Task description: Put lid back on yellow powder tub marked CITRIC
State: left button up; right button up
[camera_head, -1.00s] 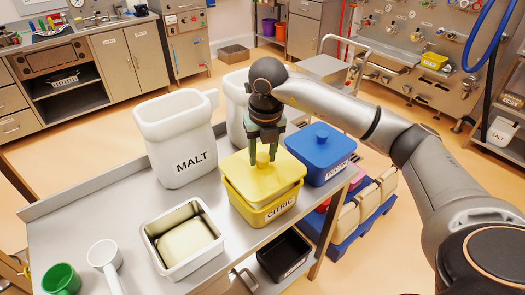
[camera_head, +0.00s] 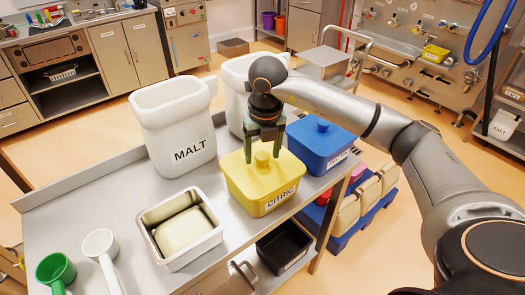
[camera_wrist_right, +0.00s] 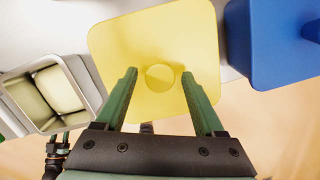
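The yellow tub marked CITRIC (camera_head: 264,202) stands on the metal bench. Its yellow lid (camera_head: 240,170), with a round knob (camera_wrist_right: 160,77), sits on the tub's top, level and lined up with the rim as far as I can see. My right gripper (camera_head: 264,152) is over the lid, pointing down, with its green fingers either side of the knob. In the right wrist view the right gripper (camera_wrist_right: 159,75) is open, with gaps between fingertips and knob. My left gripper (camera_wrist_right: 58,140) shows small at the lower left of that view, its fingers apart and seemingly empty.
A blue lidded tub (camera_head: 322,148) stands close on the right. A white MALT bin (camera_head: 178,130) and another white bin (camera_head: 238,85) stand behind. A metal-coloured tray (camera_head: 180,228) holding a pale block is at left.

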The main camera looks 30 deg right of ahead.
aim_at(265, 171)
jog(key=shift+o, duration=0.4)
jog(key=shift+r, duration=0.1)
jog(key=shift+r, duration=0.3)
notch_tip(265, 171, up, 12)
jog(key=s, duration=0.1)
jog(key=shift+s+a+f+p, duration=0.2)
jog(key=shift+s+a+p, duration=0.1)
jog(key=shift+s+p, duration=0.1)
